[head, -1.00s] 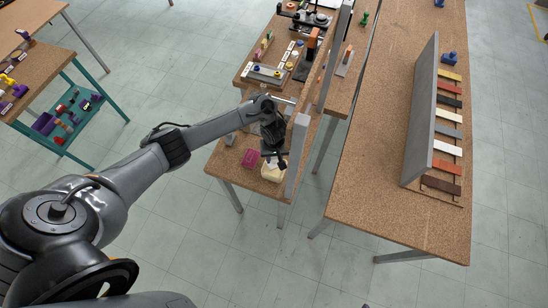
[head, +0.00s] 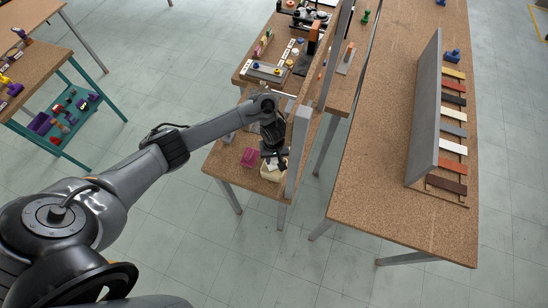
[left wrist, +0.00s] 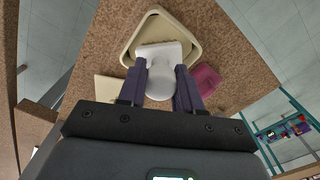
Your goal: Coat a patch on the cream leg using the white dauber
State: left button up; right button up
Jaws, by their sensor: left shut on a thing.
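The white dauber (left wrist: 160,76) shows in the left wrist view, with a round knob and a wider block below it. My left gripper (left wrist: 160,92) is shut on the knob, one dark finger on each side. The dauber's block is within the rim of a cream tray (left wrist: 133,40); whether it touches the bottom I cannot tell. In the head view my left gripper (head: 274,160) is over this tray, which it partly hides. The cream leg (head: 454,114) appears to be the pale slat among several coloured ones on the right table, away from the gripper. My right gripper is out of view.
A magenta block (head: 249,157) lies beside the tray. Another grey panel (head: 424,110) stands left of the slats. The right table's near surface (head: 380,205) is clear.

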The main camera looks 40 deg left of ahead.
pick_arm(q)
jog(key=shift+f, duration=0.6)
dwell(0.8)
dwell(0.9)
dwell(0.5)
jog(key=shift+f+p, duration=0.1)
jog(key=shift+p, duration=0.25)
dwell(0.6)
jog(key=shift+a, duration=0.1)
dwell(0.4)
notch_tip(320, 180, up, 5)
jog(key=p, duration=0.6)
jog(key=shift+f, duration=0.15)
notch_tip(320, 180, up, 2)
jog(key=p, duration=0.3)
jog(key=shift+p, duration=0.3)
jog(key=shift+r, duration=0.25)
